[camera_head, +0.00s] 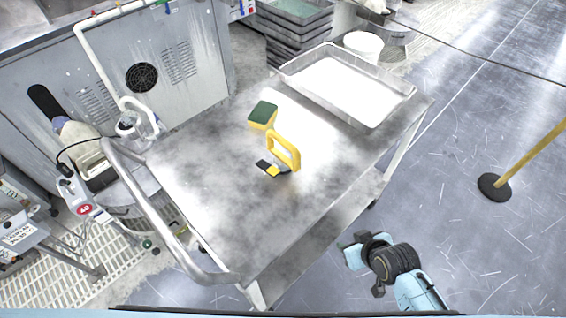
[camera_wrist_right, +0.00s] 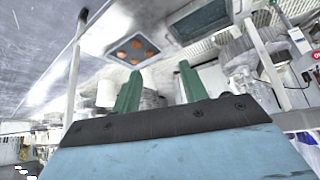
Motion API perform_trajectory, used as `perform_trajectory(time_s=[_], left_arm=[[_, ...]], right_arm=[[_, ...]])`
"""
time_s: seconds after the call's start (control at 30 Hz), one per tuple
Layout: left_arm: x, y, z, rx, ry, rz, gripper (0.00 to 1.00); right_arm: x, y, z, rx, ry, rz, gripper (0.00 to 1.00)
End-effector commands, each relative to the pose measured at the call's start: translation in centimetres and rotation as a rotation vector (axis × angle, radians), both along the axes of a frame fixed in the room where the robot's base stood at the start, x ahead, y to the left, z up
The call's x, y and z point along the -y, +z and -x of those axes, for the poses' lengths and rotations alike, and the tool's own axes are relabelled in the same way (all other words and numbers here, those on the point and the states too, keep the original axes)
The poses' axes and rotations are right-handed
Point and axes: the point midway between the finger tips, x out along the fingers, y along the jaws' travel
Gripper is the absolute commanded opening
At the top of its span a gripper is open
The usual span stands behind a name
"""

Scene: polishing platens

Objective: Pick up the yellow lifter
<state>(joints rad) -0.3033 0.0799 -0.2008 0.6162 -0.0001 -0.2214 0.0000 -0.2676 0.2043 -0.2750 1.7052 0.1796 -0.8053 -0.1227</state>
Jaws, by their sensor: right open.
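The yellow lifter (camera_head: 284,152) stands on the metal cart top (camera_head: 205,165) in the head view. It has a yellow loop handle and a dark foot with a yellow part at its lower left. My right gripper (camera_head: 355,252) is beyond the cart's right edge, to the lower right of the lifter and well apart from it. In the right wrist view its two green fingers (camera_wrist_right: 156,88) are spread with nothing between them. The lifter cannot be made out in the wrist view. My left gripper is not in view.
A green and yellow sponge (camera_head: 263,114) lies just behind the lifter. A metal tray (camera_head: 345,85) fills the cart's back right. A curved handle rail (camera_head: 165,225) runs along the cart's left side. A yellow post on a black base (camera_head: 494,187) stands on the floor at right.

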Motion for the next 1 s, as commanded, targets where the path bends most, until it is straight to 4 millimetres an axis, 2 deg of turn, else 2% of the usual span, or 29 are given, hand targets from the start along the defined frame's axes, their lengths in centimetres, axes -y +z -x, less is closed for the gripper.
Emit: perform_trajectory(time_s=[0.03, 0.1, 0.2, 0.27, 0.33, 0.4, 0.5, 0.63, 1.0], left_arm=[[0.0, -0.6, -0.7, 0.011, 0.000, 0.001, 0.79], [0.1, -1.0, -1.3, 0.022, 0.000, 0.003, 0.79], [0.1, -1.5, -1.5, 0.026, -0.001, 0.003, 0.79], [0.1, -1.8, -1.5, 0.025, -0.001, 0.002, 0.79], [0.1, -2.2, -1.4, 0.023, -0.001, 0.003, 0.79], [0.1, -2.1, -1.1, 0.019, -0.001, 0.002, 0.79], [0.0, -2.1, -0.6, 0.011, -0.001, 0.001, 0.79], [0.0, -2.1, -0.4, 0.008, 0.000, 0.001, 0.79], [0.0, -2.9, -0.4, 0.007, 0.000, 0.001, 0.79]], right_arm=[[-1.1, 2.8, -1.8, 0.066, 0.042, -0.019, 0.43], [-2.6, 6.7, -3.3, 0.139, 0.100, -0.046, 0.43], [-4.6, 11.8, -4.4, 0.233, 0.179, -0.077, 0.43], [-5.7, 14.6, -4.8, 0.291, 0.231, -0.093, 0.43], [-7.5, 18.3, -5.7, 0.391, 0.316, -0.118, 0.43], [-8.7, 20.1, -6.8, 0.463, 0.370, -0.139, 0.43], [-9.6, 21.4, -8.0, 0.534, 0.413, -0.158, 0.43], [-10.3, 22.2, -9.2, 0.585, 0.439, -0.172, 0.43], [-14.1, 20.1, -13.7, 0.597, 0.441, -0.177, 0.43]])
